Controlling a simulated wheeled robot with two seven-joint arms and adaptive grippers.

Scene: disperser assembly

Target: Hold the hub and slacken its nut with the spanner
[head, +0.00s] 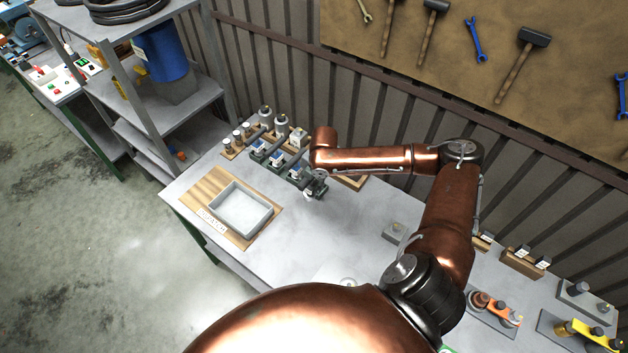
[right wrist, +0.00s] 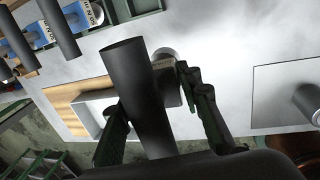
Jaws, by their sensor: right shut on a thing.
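My right gripper (head: 316,188) is over the bench, just right of the tool racks. In the right wrist view its two fingers (right wrist: 155,86) are shut on a dark, round-handled tool, which looks like the spanner (right wrist: 138,80). A small block with a pale label shows near the tool's far end. I cannot make out the spanner's jaw. I cannot tell for sure which part is the hub. A grey block with a knob (head: 394,232) stands on the bench right of the gripper. No nut can be made out. My left gripper is not in view.
A grey tray (head: 268,219) lies on a wooden board at the bench's left end. Blue-labelled racks (head: 262,152) with dark handles stand behind it. Fixtures with orange (head: 505,314) and yellow (head: 600,338) parts are at the right.

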